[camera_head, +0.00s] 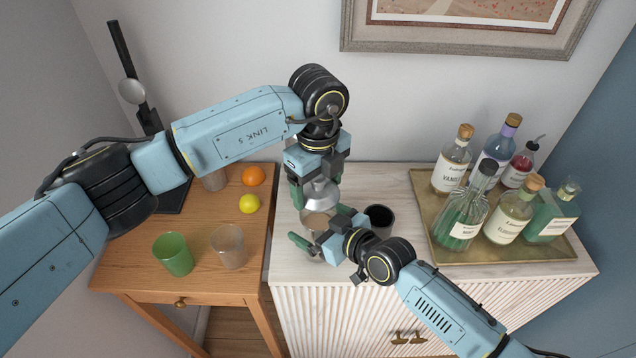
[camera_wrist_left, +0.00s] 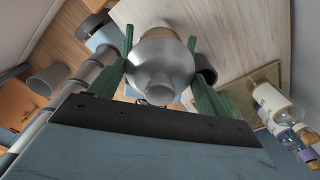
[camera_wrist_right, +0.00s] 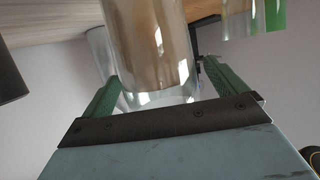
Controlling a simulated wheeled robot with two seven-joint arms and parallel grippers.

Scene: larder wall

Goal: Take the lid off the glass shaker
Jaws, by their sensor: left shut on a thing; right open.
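The glass shaker (camera_head: 314,223) stands on the pale cabinet top, with something brownish showing through its glass. Its silver metal lid (camera_head: 320,194) is directly above the glass. My left gripper (camera_head: 317,190) comes down from above and is shut on the lid, which fills the space between the green fingers in the left wrist view (camera_wrist_left: 160,62). My right gripper (camera_head: 313,226) is open, its fingers on either side of the glass body, which shows in the right wrist view (camera_wrist_right: 155,45). I cannot tell whether lid and glass still touch.
A dark cup (camera_head: 379,218) stands close right of my right gripper. A brass tray (camera_head: 450,256) with several bottles is farther right. The lower wooden table (camera_head: 200,284) at left holds a green cup (camera_head: 174,256), clear cups, an orange (camera_head: 253,176) and a lemon (camera_head: 249,204).

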